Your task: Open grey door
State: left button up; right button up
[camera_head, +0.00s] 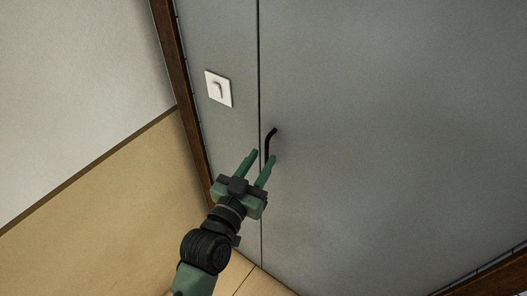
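The grey door (390,130) fills the right and middle of the head view, with a thin dark vertical seam along its left side. A black bent handle (270,140) sits on the door just right of the seam; its lower part is close to my gripper. My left gripper (259,160) is open, its two green fingers pointing up toward the handle. The right fingertip overlaps the handle's lower end in the picture; I cannot tell whether they touch. My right gripper is not in view.
A white switch plate (218,88) is on the grey panel left of the seam. A dark brown frame (180,80) borders that panel. The wall (90,180) at the left is white above and tan below. A strip of tan floor (245,280) shows at the bottom.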

pick_arm(q)
jog(key=shift+x, duration=1.15)
grip_shut()
dwell(0.6)
